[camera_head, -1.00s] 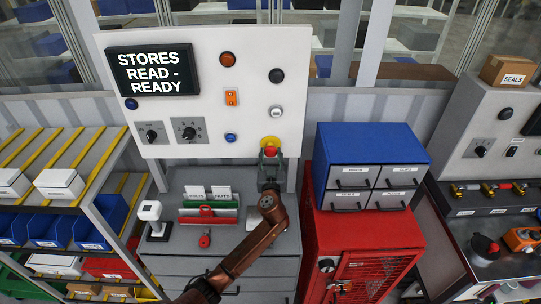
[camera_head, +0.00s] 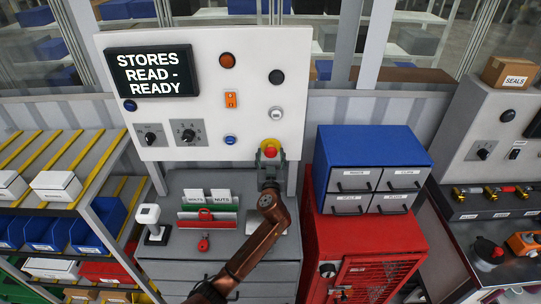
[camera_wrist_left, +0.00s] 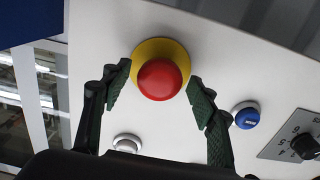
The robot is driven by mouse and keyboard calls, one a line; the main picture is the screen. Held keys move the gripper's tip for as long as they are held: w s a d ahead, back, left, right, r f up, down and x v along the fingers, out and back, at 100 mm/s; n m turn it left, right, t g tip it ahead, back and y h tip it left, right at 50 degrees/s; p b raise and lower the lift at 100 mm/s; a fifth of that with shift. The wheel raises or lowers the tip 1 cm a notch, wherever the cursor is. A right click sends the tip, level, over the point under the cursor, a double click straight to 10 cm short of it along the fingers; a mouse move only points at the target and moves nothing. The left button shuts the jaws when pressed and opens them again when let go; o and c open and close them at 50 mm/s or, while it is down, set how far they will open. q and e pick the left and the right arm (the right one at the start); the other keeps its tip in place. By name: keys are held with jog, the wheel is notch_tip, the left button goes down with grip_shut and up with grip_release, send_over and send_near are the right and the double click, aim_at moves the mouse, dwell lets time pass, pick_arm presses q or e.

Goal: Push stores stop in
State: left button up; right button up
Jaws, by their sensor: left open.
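The stores stop is a red mushroom button on a yellow round base (camera_head: 270,145), low on the right side of the white panel (camera_head: 200,60). It shows clearly in the wrist view, with its red cap (camera_wrist_left: 160,80) facing the camera. My left gripper (camera_head: 269,163) is just in front of and below it in the head view, partly covering it. In the wrist view the left gripper (camera_wrist_left: 160,74) is open, with one dark finger on each side of the button. I cannot tell whether it touches the cap. My right gripper is out of view.
A blue button (camera_wrist_left: 246,115) and a knob plate (camera_wrist_left: 298,142) are near the stop. A blue drawer unit (camera_head: 372,148) stands on a red cabinet (camera_head: 360,235) to the right.

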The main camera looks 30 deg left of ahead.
pick_arm(q)
jog(key=shift+s+d+f, duration=0.1)
jog(key=v, duration=1.2)
